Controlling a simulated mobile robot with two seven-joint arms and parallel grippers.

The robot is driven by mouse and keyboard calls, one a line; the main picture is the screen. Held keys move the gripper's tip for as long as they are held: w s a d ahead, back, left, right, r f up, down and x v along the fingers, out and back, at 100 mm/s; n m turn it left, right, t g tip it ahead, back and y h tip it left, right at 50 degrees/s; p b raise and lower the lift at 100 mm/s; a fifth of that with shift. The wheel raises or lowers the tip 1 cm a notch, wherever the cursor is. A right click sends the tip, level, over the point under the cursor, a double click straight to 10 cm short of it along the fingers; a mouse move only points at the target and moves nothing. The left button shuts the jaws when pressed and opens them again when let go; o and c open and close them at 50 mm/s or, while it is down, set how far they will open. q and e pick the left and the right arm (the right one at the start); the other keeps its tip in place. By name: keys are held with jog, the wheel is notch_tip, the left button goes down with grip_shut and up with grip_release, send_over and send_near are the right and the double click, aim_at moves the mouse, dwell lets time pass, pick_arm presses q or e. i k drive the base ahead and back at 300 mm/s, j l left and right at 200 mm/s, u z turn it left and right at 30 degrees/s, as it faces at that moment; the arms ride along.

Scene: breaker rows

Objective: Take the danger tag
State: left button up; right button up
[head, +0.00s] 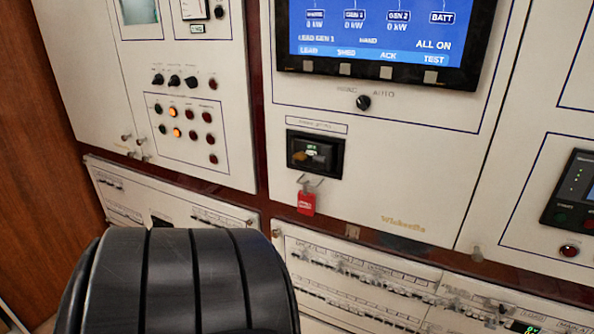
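The danger tag (307,203) is a small red tag with pale markings too small to read. It hangs below a black-framed breaker recess (315,153) on the cream panel, from what looks like a thin pale metal loop or hasp (308,181). A pale label strip sits above the recess. Neither of my grippers is in view, and nothing touches the tag.
A large black ribbed shape like a seat back (180,285) fills the lower left, in front of the panels. A lit blue screen (385,35) is above the tag, with a selector knob (363,102) below it. Breaker rows (350,285) run along the lower panel.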

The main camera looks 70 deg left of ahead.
aim_at(306, 200)
jog(key=j+u, duration=0.1)
jog(key=u, duration=1.35)
